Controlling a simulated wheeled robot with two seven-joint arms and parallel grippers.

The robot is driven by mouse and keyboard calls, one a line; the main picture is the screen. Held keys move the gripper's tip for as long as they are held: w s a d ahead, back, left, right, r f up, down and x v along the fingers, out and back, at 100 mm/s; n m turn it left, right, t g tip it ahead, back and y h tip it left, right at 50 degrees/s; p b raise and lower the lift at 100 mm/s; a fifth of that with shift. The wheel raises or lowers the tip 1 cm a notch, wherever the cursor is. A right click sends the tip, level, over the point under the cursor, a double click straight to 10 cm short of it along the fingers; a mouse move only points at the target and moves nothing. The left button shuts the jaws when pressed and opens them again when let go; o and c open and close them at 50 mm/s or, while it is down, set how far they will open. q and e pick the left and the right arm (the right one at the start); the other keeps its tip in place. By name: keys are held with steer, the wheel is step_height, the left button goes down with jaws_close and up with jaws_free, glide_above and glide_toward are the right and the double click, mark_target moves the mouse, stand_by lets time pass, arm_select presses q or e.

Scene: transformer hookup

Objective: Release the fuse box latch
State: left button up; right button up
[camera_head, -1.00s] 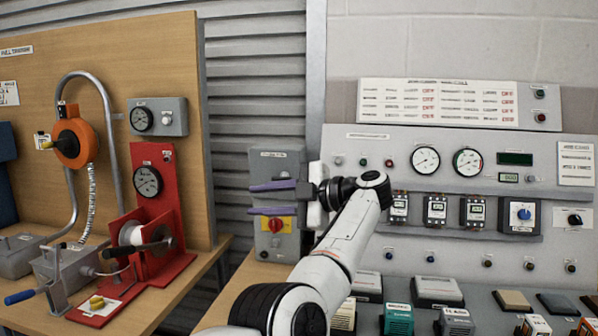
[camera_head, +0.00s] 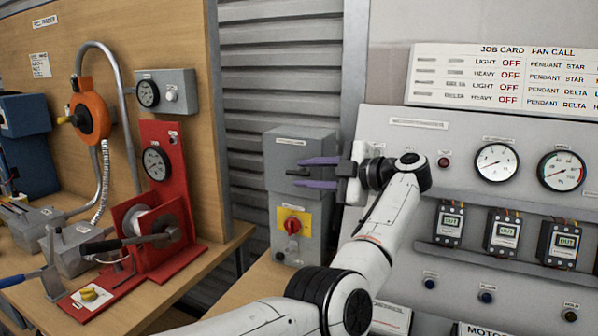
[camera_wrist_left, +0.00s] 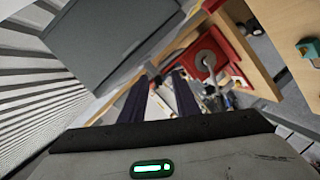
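In the left wrist view, the open fingers (camera_wrist_left: 160,77) point past a large grey box (camera_wrist_left: 115,40) at the upper left. My right gripper is not in view.
A sloped grey console (camera_head: 400,150) with gauges (camera_head: 497,162) lies right of the box, close behind my left wrist. Ribbed shutter shows between.

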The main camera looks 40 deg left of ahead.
mark_target(287, 172)
arm_select(q)
steer(key=shift+x, duration=1.15)
steer(key=shift+a, duration=0.5)
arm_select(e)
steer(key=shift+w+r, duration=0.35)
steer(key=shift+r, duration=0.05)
arm_select(q)
steer(key=shift+c, duration=0.2)
jaws_close()
steer(key=shift+f+y, duration=0.1)
steer(key=shift+y, duration=0.4)
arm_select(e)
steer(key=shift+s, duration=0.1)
arm_select(q)
steer(key=shift+o, duration=0.2)
jaws_free()
steer(key=shift+d, duration=0.1)
